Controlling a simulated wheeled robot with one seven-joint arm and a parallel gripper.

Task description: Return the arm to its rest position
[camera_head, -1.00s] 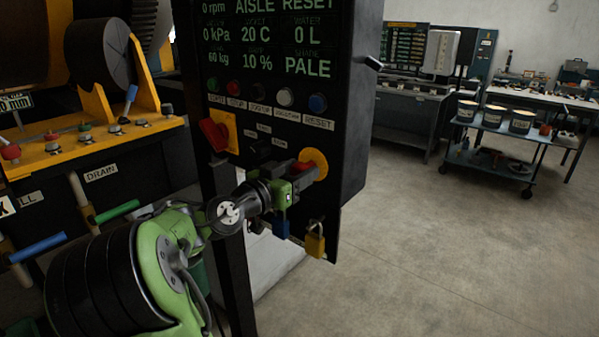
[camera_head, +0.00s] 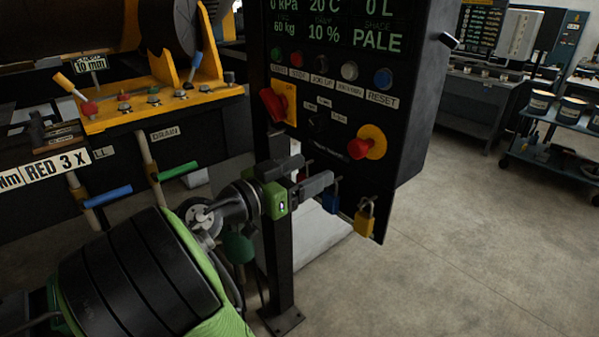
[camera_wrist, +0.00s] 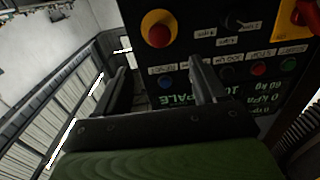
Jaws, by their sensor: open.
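My arm reaches up from the lower left of the head view, and my gripper (camera_head: 304,174) is at its end, in front of the lower left part of the black control panel (camera_head: 408,120). The two grey fingers are apart with nothing between them. In the wrist view my gripper (camera_wrist: 160,82) also shows open and empty, with the panel (camera_wrist: 205,50) beyond the fingers, appearing upside down. The red emergency button (camera_head: 359,149) on its yellow disc is above and right of the fingers, apart from them.
A blue padlock (camera_head: 331,200) and a yellow padlock (camera_head: 365,217) hang under the panel, close right of my gripper. The yellow machine bench (camera_head: 160,108) with levers stands at left. A blue cart (camera_head: 560,150) stands at back right. Floor (camera_head: 470,260) at right is clear.

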